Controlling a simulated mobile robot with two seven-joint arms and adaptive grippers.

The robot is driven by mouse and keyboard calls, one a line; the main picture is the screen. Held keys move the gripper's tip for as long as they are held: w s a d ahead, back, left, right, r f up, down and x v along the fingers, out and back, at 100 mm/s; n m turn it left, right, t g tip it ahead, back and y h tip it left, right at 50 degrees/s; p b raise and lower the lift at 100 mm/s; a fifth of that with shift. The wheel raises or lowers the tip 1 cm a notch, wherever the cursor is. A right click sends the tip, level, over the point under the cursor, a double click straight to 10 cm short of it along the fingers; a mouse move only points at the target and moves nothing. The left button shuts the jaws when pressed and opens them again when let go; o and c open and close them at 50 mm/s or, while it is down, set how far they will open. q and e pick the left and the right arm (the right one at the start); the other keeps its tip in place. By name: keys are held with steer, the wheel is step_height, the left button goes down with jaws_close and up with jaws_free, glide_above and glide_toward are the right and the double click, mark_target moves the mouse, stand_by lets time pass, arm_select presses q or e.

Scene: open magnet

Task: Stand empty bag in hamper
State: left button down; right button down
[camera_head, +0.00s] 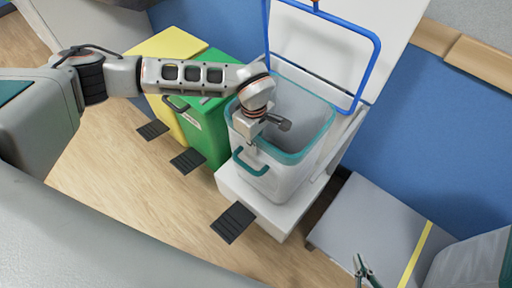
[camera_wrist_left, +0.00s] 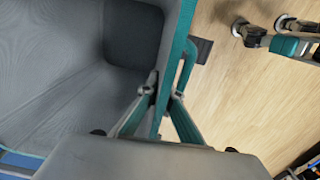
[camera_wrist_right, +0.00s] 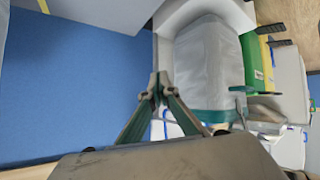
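The bag (camera_head: 283,153) is a pale, open-topped, box-shaped bag with a teal rim and handle. It stands upright on the white base of the hamper (camera_head: 236,186), below the raised blue hoop. Its inside looks empty. It also shows in the right wrist view (camera_wrist_right: 209,70). My left gripper (camera_head: 253,150) is at its front rim. In the left wrist view the fingers (camera_wrist_left: 163,92) lie on both sides of the teal rim and appear closed on it. My right gripper (camera_head: 361,266) is away from the bag, its fingertips (camera_wrist_right: 159,88) together with nothing visible between them.
A green bin (camera_head: 212,130) and a yellow bin (camera_head: 168,46) stand left of the hamper. Black pedals (camera_head: 233,222) stick out in front. A grey platform with a yellow stripe (camera_head: 414,255) lies at right, beside another grey, teal-edged container (camera_head: 470,262). Wooden floor in front is clear.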

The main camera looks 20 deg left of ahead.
arm_select(q)
step_height(320, 180, down, 2)
arm_select(e)
steer(key=shift+w+a+r, duration=0.15)
steer(key=shift+w+r, duration=0.2)
steer(key=shift+r, duration=0.15)
arm_select(q)
steer(key=shift+f, duration=0.1)
steer(key=c, duration=2.3)
jaws_free()
arm_select(e)
steer(key=shift+s+f, duration=0.2)
steer(key=shift+f, duration=0.2)
